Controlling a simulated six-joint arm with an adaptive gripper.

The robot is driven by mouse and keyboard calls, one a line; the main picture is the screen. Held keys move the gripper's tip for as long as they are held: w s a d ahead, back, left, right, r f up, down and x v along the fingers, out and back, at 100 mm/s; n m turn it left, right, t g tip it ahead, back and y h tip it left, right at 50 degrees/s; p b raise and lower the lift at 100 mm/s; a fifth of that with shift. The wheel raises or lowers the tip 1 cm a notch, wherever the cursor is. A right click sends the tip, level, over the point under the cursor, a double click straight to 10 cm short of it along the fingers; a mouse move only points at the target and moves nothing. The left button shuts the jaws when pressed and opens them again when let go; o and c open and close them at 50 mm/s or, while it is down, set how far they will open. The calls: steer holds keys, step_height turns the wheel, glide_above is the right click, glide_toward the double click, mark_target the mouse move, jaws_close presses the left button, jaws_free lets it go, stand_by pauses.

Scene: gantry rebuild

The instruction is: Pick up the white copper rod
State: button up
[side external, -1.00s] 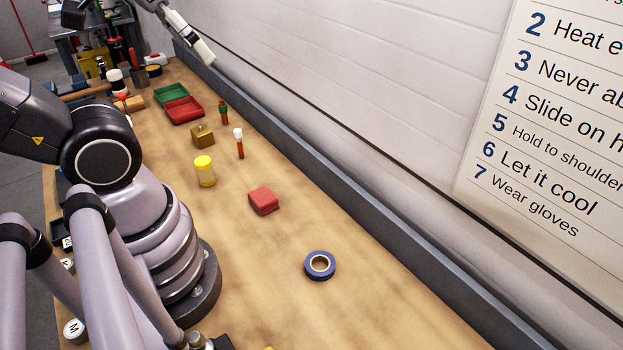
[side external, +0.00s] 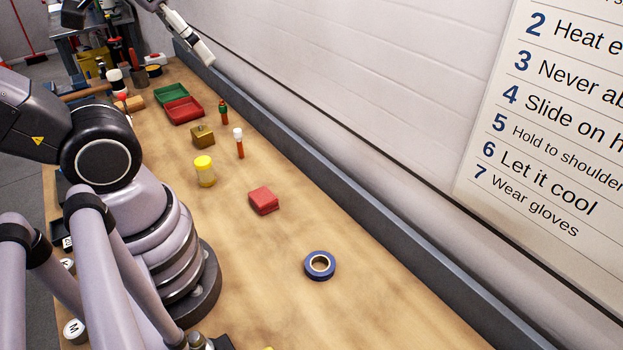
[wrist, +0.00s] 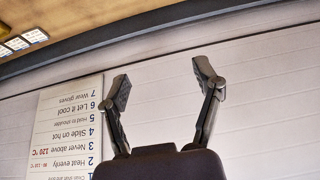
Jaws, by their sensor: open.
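The copper rod with a white top (side external: 239,143) stands upright on the wooden bench in the side external view, right of a small brass block. A similar copper rod with a green top (side external: 224,112) stands a little behind it. My gripper shows in the wrist view (wrist: 163,90) with its two fingers spread apart and nothing between them. The rods do not show in the wrist view.
Near the white-topped rod are a brass block (side external: 203,136), a yellow-lidded jar (side external: 204,171) and a red block (side external: 263,200). Blue tape (side external: 320,277) lies in front. Green (side external: 171,87) and red (side external: 199,115) trays sit behind. The wall sign (side external: 560,110) hangs at right. The bench's front right is mostly clear.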

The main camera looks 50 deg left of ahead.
steer(key=shift+c, duration=0.3)
steer(key=w+a+f+m+g+y, duration=0.4)
steer(key=w+a+f+g+y, duration=0.15)
steer(key=a+f, duration=0.2)
steer(key=w+a+f+m+g+y, duration=0.45)
steer(key=a+f+g+y, duration=0.2)
steer(key=f, duration=0.25)
steer(key=m+t+y, duration=0.6)
steer(key=m+t, duration=0.3)
steer(key=m, duration=0.2)
glide_toward(239, 136)
steer(key=d, duration=0.1)
steer(key=d+r, duration=0.1)
steer(key=shift+s+d+r, duration=0.1)
steer(key=shift+s+d, duration=0.2)
steer(key=shift+a+f, duration=0.15)
steer(key=shift+f, duration=0.1)
steer(key=a, duration=0.4)
steer(key=w+a, duration=0.1)
steer(key=a, duration=0.4)
steer(key=w+a, duration=0.1)
steer(key=a, duration=0.3)
steer(key=shift+w+a+f, duration=0.1)
steer(key=shift+a+f, duration=0.05)
steer(key=shift+a, duration=0.05)
